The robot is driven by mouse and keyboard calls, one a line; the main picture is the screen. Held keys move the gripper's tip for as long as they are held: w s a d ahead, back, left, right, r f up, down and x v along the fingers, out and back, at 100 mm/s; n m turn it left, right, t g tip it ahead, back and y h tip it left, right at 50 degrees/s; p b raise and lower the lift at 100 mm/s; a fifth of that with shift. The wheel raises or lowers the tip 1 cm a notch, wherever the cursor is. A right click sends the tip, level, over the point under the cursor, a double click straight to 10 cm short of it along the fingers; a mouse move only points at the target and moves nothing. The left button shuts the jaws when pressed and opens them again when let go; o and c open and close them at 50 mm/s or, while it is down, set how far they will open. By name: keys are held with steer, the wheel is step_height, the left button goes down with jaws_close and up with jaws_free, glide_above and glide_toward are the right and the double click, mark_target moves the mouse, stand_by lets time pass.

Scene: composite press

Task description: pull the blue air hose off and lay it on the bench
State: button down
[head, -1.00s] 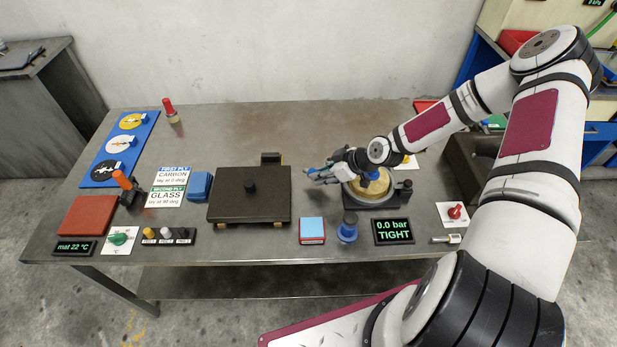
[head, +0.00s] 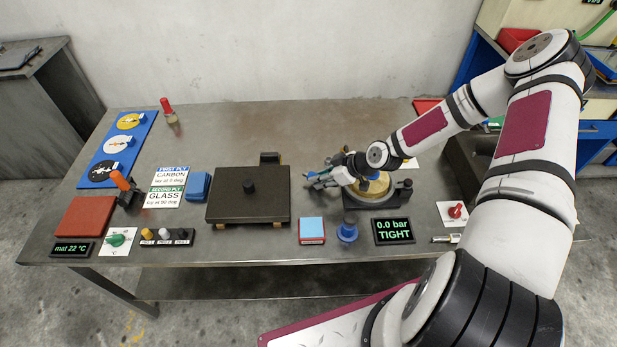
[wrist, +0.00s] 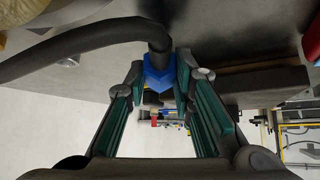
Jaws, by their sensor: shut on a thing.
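In the wrist view my gripper (wrist: 161,70) is shut on a blue hose end (wrist: 158,77), which sits between the teal-padded fingers. A thick dark hose (wrist: 80,46) runs from this blue end and curves off to the left. In the head view my gripper (head: 318,180) is over the bench (head: 310,130), at the left side of a round yellowish part on a dark base (head: 376,206). The hose cannot be made out clearly there. Whether the blue end still touches any fitting is hidden.
A dark press plate with a knob (head: 232,202) stands left of my gripper. A blue knob-like part (head: 347,231), a light-blue block (head: 312,229) and a display reading 0.0 bar TIGHT (head: 394,231) sit in front.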

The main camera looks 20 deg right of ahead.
steer(key=shift+f, duration=0.6)
steer(key=c, duration=1.3)
jaws_free()
steer(key=v, duration=1.2)
